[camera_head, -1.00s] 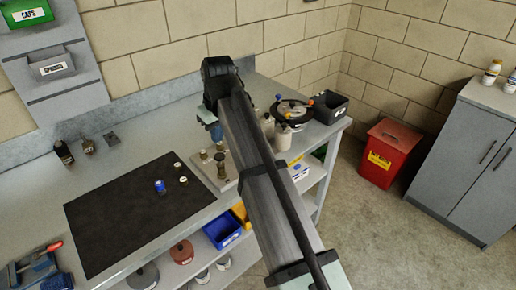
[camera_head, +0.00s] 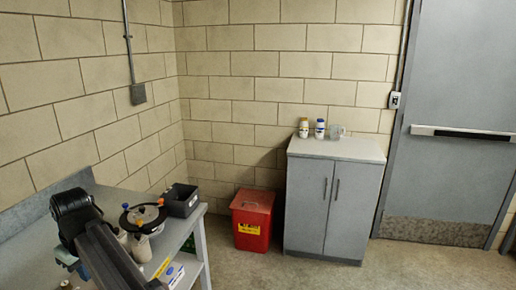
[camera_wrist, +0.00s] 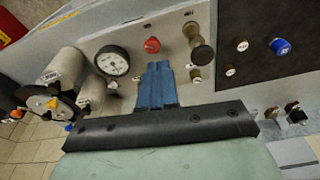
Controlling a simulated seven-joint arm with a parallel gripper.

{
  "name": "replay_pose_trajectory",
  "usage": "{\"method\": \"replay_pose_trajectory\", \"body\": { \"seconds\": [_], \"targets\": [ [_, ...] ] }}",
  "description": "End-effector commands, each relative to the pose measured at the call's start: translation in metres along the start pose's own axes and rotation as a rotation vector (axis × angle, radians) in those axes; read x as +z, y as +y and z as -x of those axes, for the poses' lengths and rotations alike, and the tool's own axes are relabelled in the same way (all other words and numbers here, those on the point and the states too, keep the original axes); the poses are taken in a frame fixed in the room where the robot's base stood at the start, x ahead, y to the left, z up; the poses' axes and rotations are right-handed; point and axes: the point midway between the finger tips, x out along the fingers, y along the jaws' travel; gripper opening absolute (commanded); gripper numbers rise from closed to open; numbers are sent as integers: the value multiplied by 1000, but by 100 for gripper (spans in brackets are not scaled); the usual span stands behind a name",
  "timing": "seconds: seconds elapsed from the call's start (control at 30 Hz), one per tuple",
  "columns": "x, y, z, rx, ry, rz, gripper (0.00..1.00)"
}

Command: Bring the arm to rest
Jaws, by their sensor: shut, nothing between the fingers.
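My gripper (camera_wrist: 160,84) shows in the wrist view with its blue fingers together and nothing between them. It hangs over a light panel with a gauge (camera_wrist: 112,61), a red knob (camera_wrist: 152,45) and a brass knob (camera_wrist: 202,52). I cannot tell how far above the panel the fingertips are. In the head view my dark wrist is at the lower left over the workbench (camera_head: 28,243), and the arm largely hides the gripper.
Pale cylinders (camera_wrist: 66,66) stand near the gripper. A red waste bin (camera_head: 253,218) and grey cabinet (camera_head: 332,205) stand beyond, with open floor in front.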

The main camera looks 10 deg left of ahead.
Motion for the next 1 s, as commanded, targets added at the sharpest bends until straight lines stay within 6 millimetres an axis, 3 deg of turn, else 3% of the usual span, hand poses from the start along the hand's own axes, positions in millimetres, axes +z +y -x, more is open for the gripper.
{"method": "replay_pose_trajectory", "body": {
  "seconds": [0.03,0.2,0.5,0.7,1.0],
  "targets": [
    [17,22,-13,6,-7,-40,0],
    [67,89,-50,23,-22,-172,0],
    [170,188,-106,53,-47,-399,0],
    [249,239,-138,71,-63,-551,0],
    [375,291,-178,96,-85,-778,0]
  ]
}}
